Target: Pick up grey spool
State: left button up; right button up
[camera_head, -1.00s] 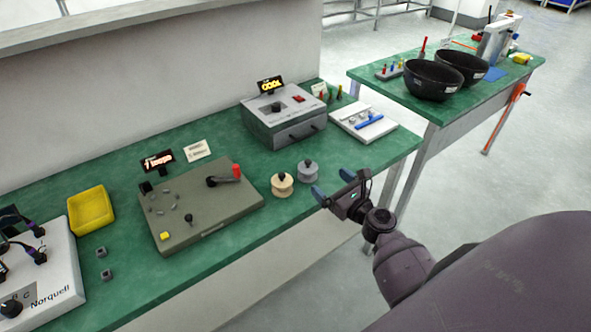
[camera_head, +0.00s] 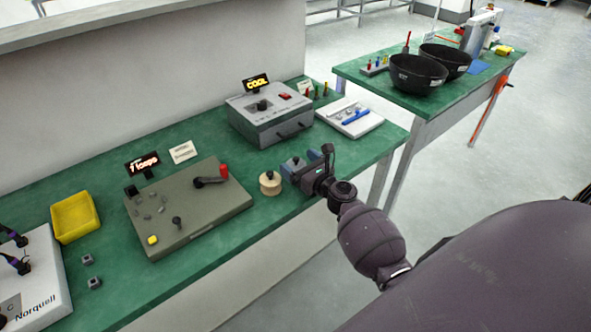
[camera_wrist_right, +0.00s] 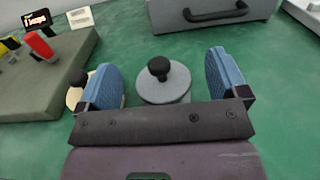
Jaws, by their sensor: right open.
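The grey spool (camera_wrist_right: 164,84) stands upright on the green bench, with a black knob on top. In the right wrist view it sits between the two blue fingers of my right gripper (camera_wrist_right: 166,82), nearer the left finger; I cannot tell whether either finger touches it. In the head view my right gripper (camera_head: 308,168) is at the bench's front edge and hides most of the spool; a dark knob (camera_head: 295,160) shows there. The right gripper is open and holds nothing. My left gripper is not in view.
A cream spool (camera_head: 270,184) stands just left of the gripper, close to its left finger. A grey-green panel (camera_head: 190,210) with a red-handled crank lies further left. A grey box (camera_head: 270,118) with a handle stands behind, and a white tray (camera_head: 350,120) is at the back right.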

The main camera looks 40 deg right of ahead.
jog(key=shift+w, duration=0.75)
jog(key=shift+a, duration=0.1)
jog(key=c, duration=1)
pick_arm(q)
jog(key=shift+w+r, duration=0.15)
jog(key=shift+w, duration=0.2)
pick_arm(e)
jog(key=shift+w+r+p, duration=0.1)
jog(key=shift+r+p, duration=0.2)
jog(key=shift+r, duration=0.3)
notch_tip(320, 180, up, 13)
jog(key=p, duration=1)
pick_arm(q)
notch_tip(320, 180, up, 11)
jog(key=p, duration=0.1)
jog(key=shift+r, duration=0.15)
pick_arm(e)
notch_tip(320, 180, up, 6)
send_over(296, 158)
jog(key=shift+f, duration=0.1)
